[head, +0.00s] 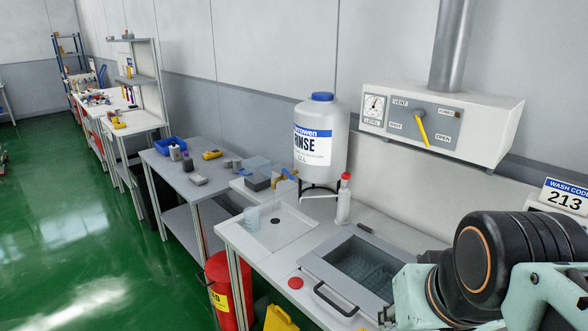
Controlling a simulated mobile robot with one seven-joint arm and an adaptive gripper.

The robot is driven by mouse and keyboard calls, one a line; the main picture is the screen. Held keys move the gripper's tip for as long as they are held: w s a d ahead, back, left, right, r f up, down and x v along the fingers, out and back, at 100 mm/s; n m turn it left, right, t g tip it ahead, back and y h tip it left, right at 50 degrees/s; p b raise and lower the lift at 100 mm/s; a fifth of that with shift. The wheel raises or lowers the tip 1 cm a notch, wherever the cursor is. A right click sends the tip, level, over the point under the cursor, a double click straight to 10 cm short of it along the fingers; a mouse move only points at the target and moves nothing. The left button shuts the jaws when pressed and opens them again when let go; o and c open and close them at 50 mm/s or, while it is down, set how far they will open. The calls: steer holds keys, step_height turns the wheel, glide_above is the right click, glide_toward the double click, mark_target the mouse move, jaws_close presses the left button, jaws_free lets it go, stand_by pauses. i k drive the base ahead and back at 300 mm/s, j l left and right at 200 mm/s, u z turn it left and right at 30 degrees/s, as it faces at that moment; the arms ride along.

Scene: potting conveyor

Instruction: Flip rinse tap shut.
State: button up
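A white rinse jug (333,165) with a blue cap and a "RINSE" label stands on a dark stand at the back of the white bench. Low on its left side is a small tap (277,180) with a brass-coloured body. Its blue lever (289,174) slants down to the right; at this size I cannot tell whether it is open or shut. A clear beaker (252,217) stands on the shallow white tray, left of and below the jug. My arm fills the lower right corner; my gripper is out of view.
A vent box (492,126) with a yellow lever (421,128) hangs on the wall. A white bottle with a red top (344,197) stands right of the jug. A grey basin (338,271) is in the bench.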

mark_target(284, 170)
steer(key=i+j, duration=0.4)
steer(key=i+j+u, duration=0.1)
steer(key=i+j, duration=0.3)
steer(key=j, duration=0.25)
steer(key=i+j+z, duration=0.35)
steer(key=i+j, duration=0.4)
steer(key=k+z, duration=0.25)
steer(key=k, duration=0.45)
steer(key=i+j+u, duration=0.1)
steer(key=i, duration=0.3)
steer(key=i+j+u, duration=0.1)
steer(key=i, duration=0.3)
